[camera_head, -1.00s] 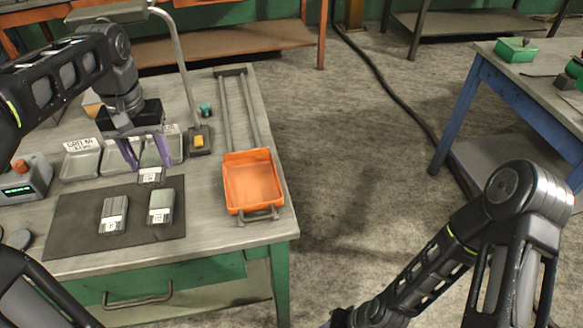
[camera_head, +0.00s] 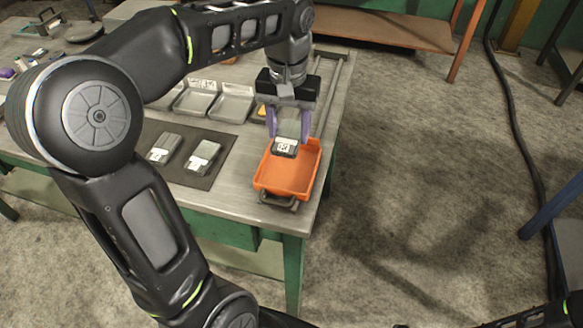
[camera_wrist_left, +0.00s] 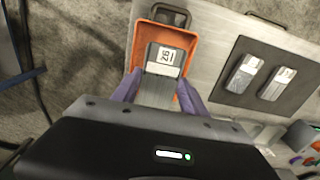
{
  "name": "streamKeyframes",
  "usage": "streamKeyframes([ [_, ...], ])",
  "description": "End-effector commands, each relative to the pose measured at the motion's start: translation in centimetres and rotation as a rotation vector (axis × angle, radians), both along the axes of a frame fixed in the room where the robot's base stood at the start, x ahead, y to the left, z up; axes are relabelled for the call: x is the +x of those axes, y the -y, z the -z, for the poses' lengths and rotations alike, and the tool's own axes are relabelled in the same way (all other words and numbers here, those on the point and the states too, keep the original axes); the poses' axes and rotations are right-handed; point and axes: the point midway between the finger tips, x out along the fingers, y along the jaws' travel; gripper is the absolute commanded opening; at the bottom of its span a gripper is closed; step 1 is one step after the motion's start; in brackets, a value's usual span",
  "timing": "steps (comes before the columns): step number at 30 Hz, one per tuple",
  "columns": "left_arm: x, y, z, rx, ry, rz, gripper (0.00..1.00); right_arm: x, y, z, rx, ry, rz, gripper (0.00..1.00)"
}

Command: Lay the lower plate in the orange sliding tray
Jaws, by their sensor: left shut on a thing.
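My left gripper (camera_head: 288,124) is shut on a grey plate (camera_head: 287,146) with a white label, one purple finger on each side. The plate is over the back part of the orange sliding tray (camera_head: 289,176), above its floor as far as I can tell. In the left wrist view the held plate (camera_wrist_left: 163,66) shows inside the outline of the orange tray (camera_wrist_left: 138,50), between the fingers (camera_wrist_left: 157,90). Two more grey plates, a left one (camera_head: 165,147) and a right one (camera_head: 204,156), lie on the dark mat (camera_head: 187,176). My right gripper is out of view.
Grey shallow trays (camera_head: 230,103) stand behind the mat. Two rails (camera_head: 332,93) run back from the orange tray, which has a handle (camera_head: 279,201) at its front. The table's right edge is close beside the tray, with open floor beyond.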

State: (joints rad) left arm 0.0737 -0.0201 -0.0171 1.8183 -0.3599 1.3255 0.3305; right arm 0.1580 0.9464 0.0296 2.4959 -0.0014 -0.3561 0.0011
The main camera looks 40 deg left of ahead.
Motion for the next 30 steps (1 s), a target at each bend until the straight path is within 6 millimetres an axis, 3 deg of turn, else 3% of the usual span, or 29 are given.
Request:
streamKeyframes([
  [12,0.0,0.0,5.6,0.001,-0.001,0.000,0.00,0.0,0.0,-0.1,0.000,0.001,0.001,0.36],
  [24,0.0,0.0,6.3,0.000,0.001,0.000,0.00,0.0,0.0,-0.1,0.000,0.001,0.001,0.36],
  [30,0.0,0.0,8.6,-0.001,-0.002,0.000,0.00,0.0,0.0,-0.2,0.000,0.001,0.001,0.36],
])
